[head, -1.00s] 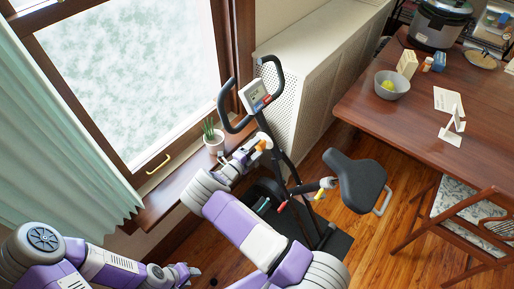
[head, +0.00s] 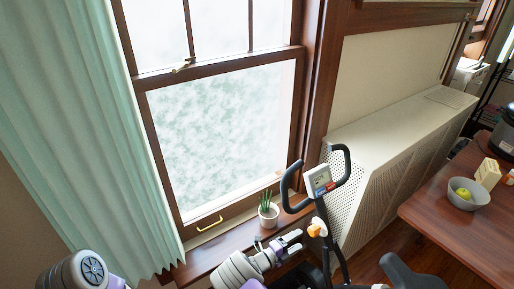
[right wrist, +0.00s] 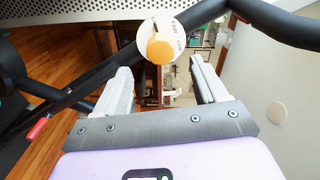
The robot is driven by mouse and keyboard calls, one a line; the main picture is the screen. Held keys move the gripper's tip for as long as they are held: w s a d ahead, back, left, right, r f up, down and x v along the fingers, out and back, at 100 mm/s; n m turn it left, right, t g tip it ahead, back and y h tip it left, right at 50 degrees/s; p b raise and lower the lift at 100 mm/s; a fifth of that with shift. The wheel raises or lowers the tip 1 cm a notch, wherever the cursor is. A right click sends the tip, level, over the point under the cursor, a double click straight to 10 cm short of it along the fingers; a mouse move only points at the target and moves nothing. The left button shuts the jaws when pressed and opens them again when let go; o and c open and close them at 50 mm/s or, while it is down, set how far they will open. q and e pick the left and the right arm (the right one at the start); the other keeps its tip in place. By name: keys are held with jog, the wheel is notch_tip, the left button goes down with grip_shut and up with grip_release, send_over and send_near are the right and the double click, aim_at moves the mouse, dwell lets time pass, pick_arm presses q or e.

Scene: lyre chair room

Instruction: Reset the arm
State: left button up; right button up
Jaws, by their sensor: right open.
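My right gripper (head: 291,243) is raised in front of the window sill, beside the exercise bike's post. In the right wrist view the right gripper (right wrist: 158,72) is open, with nothing between its fingers. A round cream part with an orange knob (right wrist: 160,49) on the bike shows just beyond the fingertips; I cannot tell whether they touch. The orange knob also shows in the head view (head: 314,231). My left gripper is out of view; only a part of my left arm shows at the bottom left.
The exercise bike's console (head: 319,180) and handlebars stand close to my right gripper. A potted plant (head: 268,211) is on the sill. A perforated cabinet (head: 400,150) runs along the wall. The wooden table (head: 450,225) at right holds a grey bowl (head: 468,197) with a green fruit.

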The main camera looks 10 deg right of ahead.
jog(key=s+d+f+m+g+y, duration=0.35)
jog(key=s+f+m+g, duration=0.3)
jog(key=s+f, duration=0.3)
jog(key=s+a+f+m+g+y, duration=0.2)
jog(key=s+a+f+m+y, duration=0.15)
jog(key=s+m, duration=0.35)
jog(key=s+a+f+m+g+y, duration=0.35)
jog(key=s+m+y, duration=0.2)
jog(key=s, duration=0.25)
jog(key=s+a+r+m+t+y, duration=0.1)
jog(key=a+r+m+t+y, duration=0.2)
jog(key=m, duration=1)
jog(key=s+a+r+m+t+y, duration=0.2)
jog(key=a+r+m+t+y, duration=0.1)
jog(key=a+m, duration=0.6)
jog(key=r+m+y, duration=0.1)
jog(key=m+y, duration=0.1)
jog(key=m, duration=0.2)
jog(key=shift+a+r, duration=0.15)
jog(key=shift+a, duration=0.25)
